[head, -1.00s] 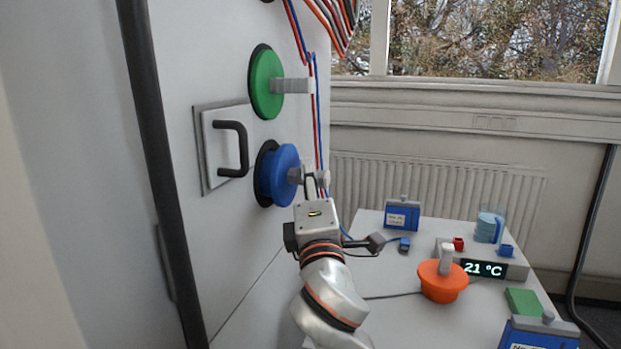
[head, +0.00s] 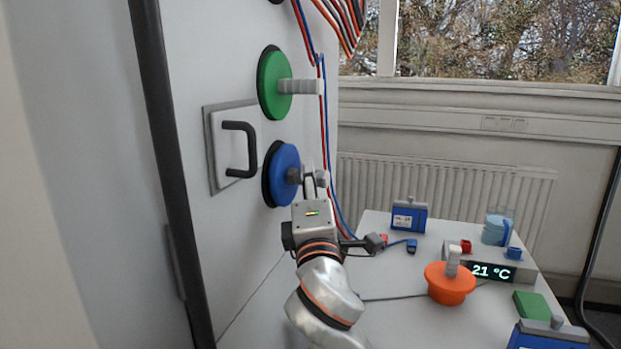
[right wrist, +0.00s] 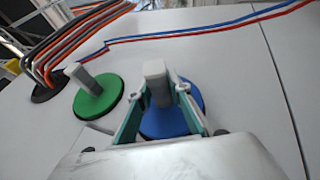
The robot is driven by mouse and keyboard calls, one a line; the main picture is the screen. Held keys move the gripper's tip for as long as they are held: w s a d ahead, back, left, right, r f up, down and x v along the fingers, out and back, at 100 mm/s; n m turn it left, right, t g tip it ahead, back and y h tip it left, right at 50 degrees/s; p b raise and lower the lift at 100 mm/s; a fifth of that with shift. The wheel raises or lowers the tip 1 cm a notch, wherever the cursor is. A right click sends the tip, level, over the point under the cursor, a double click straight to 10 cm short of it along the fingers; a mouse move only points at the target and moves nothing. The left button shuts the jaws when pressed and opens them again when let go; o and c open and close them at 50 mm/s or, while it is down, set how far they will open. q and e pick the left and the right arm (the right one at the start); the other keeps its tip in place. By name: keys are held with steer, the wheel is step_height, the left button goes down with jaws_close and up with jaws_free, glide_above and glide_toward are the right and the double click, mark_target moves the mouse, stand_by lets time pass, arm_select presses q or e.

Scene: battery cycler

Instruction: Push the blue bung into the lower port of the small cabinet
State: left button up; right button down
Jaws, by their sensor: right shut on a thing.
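The blue bung (head: 285,172) sits at the lower port (head: 268,178) of the cabinet (head: 225,75); only a thin black edge of the port shows on the left of its disc. Its disc looks close to flush with the port, but I cannot tell whether it touches all round. My right gripper (head: 309,184) is shut on the bung's grey handle. In the right wrist view the fingers of the gripper (right wrist: 158,100) stand on both sides of the handle, with the blue bung (right wrist: 182,118) behind them. My left gripper is not in view.
A green bung (head: 273,82) fills the port above. A black door handle (head: 240,150) is to the left. Red and blue cables (head: 324,120) hang close to the right. The table (head: 385,310) at right holds an orange bung (head: 449,285), a temperature display (head: 493,272) and small boxes.

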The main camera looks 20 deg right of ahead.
steer(key=shift+w+a+r, duration=0.1)
steer(key=shift+w+a, duration=0.2)
steer(key=shift+a, duration=0.25)
stand_by(0.4)
steer(key=c, duration=1.8)
jaws_free()
steer(key=o, duration=1.4)
steer(key=shift+s, duration=0.1)
